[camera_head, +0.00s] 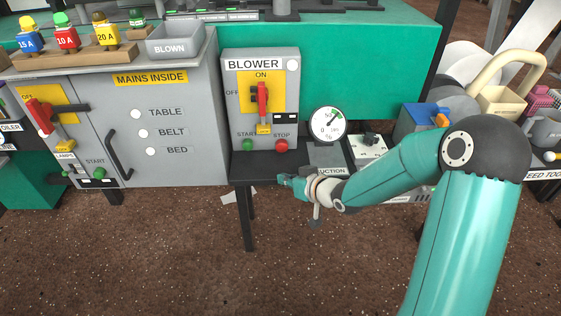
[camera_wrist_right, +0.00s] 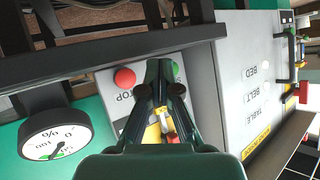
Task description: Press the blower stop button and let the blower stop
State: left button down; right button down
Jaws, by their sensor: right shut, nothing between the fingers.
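The grey BLOWER box (camera_head: 234,112) stands at the back middle. Its red stop button (camera_head: 281,146) is at the lower right of its face, and the green start button (camera_head: 247,145) is to the left of it. My right gripper (camera_head: 285,181) is shut and empty, in front of and below the box, apart from the stop button in the head view. The right wrist view shows the red stop button (camera_wrist_right: 124,78) left of my fingers (camera_wrist_right: 166,66), which partly cover the green start button (camera_wrist_right: 177,70). My left gripper is not in view.
A red lever (camera_head: 263,97) stands upright on the box's yellow plate. A round gauge (camera_head: 328,124) stands right of the box, behind my right arm. The grey MAINS INSIDE cabinet (camera_head: 190,100) is on the left. A dark ledge (camera_head: 252,168) runs below the buttons.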

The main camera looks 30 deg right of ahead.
jog(key=shift+r, duration=0.1)
jog(key=shift+w+d, duration=0.1)
jog(key=w+d+p, duration=0.1)
jog(key=w, duration=0.1)
jog(key=w+d+p, duration=0.1)
jog(key=w, duration=0.1)
jog(key=w+d+p, duration=0.1)
jog(key=w, duration=0.1)
jog(key=shift+w+d+r+p, duration=0.1)
jog(key=shift+d+p, duration=0.3)
jog(key=shift+w+d+p, duration=0.3)
jog(key=shift+w, duration=0.25)
jog(key=shift+f, duration=0.2)
jog(key=shift+r, duration=0.1)
dwell(0.7)
jog(key=shift+w+d+r+p, duration=0.1)
jog(key=shift+w+d+p, duration=0.1)
jog(key=shift+p, duration=0.15)
